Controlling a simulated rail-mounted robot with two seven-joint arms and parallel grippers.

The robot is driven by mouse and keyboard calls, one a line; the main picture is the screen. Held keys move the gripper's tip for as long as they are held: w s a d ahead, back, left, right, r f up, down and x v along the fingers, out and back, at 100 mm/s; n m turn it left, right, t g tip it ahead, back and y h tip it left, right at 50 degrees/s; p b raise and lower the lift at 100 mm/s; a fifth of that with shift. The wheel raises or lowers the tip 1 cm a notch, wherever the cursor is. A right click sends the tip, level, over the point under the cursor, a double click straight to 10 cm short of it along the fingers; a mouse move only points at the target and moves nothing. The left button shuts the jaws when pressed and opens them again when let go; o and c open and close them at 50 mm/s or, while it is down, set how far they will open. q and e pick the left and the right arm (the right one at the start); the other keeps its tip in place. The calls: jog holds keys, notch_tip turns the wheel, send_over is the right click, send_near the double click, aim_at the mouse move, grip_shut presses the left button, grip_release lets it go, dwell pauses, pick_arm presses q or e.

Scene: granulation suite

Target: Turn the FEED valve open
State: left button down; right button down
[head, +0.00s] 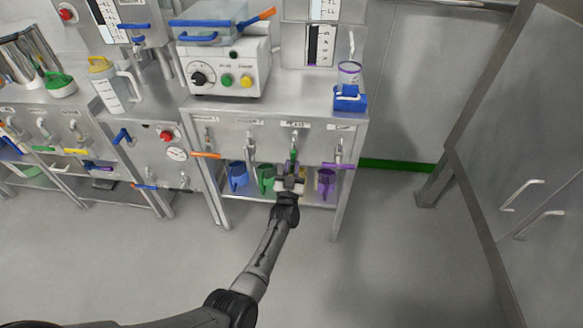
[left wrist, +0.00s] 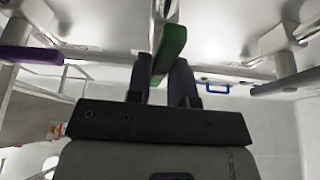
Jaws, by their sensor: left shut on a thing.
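The bench front carries a row of valves, and the small label (head: 295,125) over the one at my gripper is too blurred to read for certain. That valve has a green lever handle (head: 293,155), which points downward toward me. My left gripper (head: 291,180) reaches it from below. In the left wrist view the green handle (left wrist: 173,45) runs between the two dark fingers of the gripper (left wrist: 160,80), which are shut on it. The fingers hide part of the handle. My right gripper is not in view.
An orange lever (head: 206,155) and a purple lever (head: 338,166) stick out sideways from neighbouring valves. Blue (head: 237,175), green (head: 266,178) and purple (head: 325,184) jugs stand on the lower shelf near my gripper. The floor in front is clear.

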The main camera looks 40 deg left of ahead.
pick_arm(q)
jog(key=shift+n+y, duration=0.3)
jog(key=shift+n, duration=0.4)
jog(key=c, duration=1.1)
grip_release()
jog(key=shift+s+d+f, duration=0.1)
jog(key=shift+s+d, duration=0.05)
jog(key=shift+s, duration=0.05)
jog(key=shift+p+v, duration=2.3)
jog(key=shift+v, duration=4.35)
jog(key=shift+d, duration=0.1)
